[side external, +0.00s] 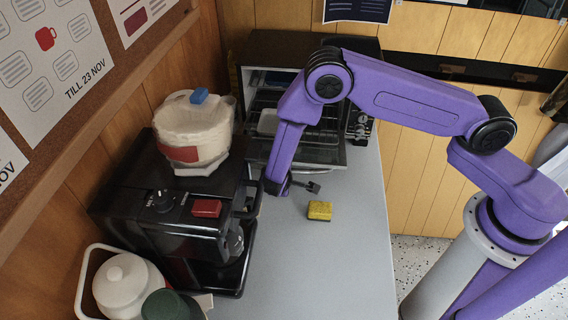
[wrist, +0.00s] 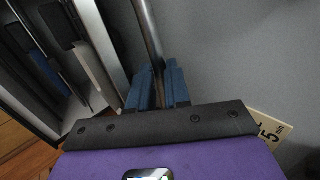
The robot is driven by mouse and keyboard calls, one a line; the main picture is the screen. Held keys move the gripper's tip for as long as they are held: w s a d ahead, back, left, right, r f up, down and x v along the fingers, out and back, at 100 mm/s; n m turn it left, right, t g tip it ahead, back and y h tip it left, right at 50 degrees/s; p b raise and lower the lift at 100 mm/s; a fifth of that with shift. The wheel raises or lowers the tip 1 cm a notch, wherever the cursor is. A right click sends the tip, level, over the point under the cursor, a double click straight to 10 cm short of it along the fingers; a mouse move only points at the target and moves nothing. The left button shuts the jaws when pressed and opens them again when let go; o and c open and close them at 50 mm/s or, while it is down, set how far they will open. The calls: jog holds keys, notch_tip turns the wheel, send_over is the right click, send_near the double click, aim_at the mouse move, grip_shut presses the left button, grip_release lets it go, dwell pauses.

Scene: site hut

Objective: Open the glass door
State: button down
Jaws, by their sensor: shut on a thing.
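The black oven (side external: 305,49) stands against the back wall in the side view. In the wrist view, the blue fingers of my gripper (wrist: 157,88) are closed around a metal bar (wrist: 146,32), which looks like the door handle. The exact contact is partly hidden by the fingers.
The counter's front right is clear.

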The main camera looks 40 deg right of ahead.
aim_at(300, 160)
jog(key=shift+s+d+f+m+g+y, duration=0.1)
jog(key=shift+s+f+m+g+y, duration=0.1)
jog(key=shift+f, duration=0.45)
jog(key=shift+s+d+f+m+g+y, duration=0.1)
jog(key=shift+f+g, duration=0.1)
jog(key=shift+f, duration=0.4)
jog(key=c, duration=1.1)
grip_release()
jog(key=shift+a, duration=0.1)
jog(key=shift+w, duration=0.1)
jog(key=shift+a+r, duration=0.1)
jog(key=shift+r, duration=0.35)
jog(key=shift+t, duration=0.3)
jog(key=r, duration=0.4)
jog(key=shift+s+a+r, duration=0.1)
jog(key=shift+s, duration=0.25)
jog(key=s+r, duration=0.2)
jog(key=s+d+r, duration=0.1)
jog(key=s+r, duration=0.1)
jog(key=r, duration=0.1)
jog(key=s+d+r, duration=0.1)
jog(key=s, duration=0.2)
jog(key=s+d+r, duration=0.1)
jog(key=s+r, duration=0.1)
jog(key=s, duration=0.1)
jog(key=s+d+r, duration=0.1)
jog(key=s, duration=0.2)
jog(key=shift+r, duration=0.15)
